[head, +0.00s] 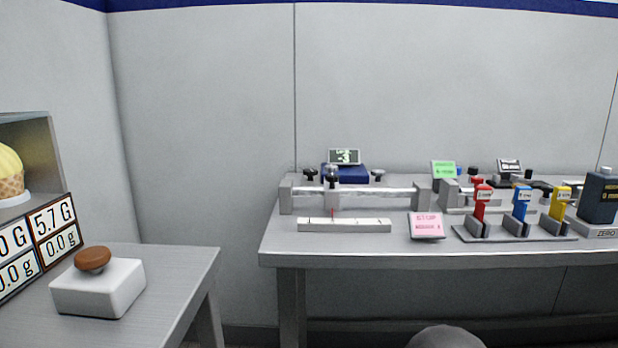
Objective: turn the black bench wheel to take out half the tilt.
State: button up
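Small black knob-like wheels show on the back bench (500,246) in the head view. One black wheel (310,174) is left of a dark blue block (346,174), and another black wheel (378,176) is right of it. A darker knob (332,173) stands in front of the block, on the slide of a metal rail. I cannot tell which is the bench wheel. A small dark display (344,156) above the block shows pale green text, seemingly with a -3. My gripper is not in view.
A white scale strip (344,225) with a red pointer and a pink sign (426,226) lie at the bench front. Red (481,200), blue (521,203) and yellow (561,203) tools stand right. A near table (180,290) holds a white box with a brown knob (93,259).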

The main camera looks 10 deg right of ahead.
aim_at(310, 173)
jog(key=k, duration=0.55)
jog(key=z, duration=0.8)
jog(key=i, duration=0.8)
jog(key=u, duration=1.05)
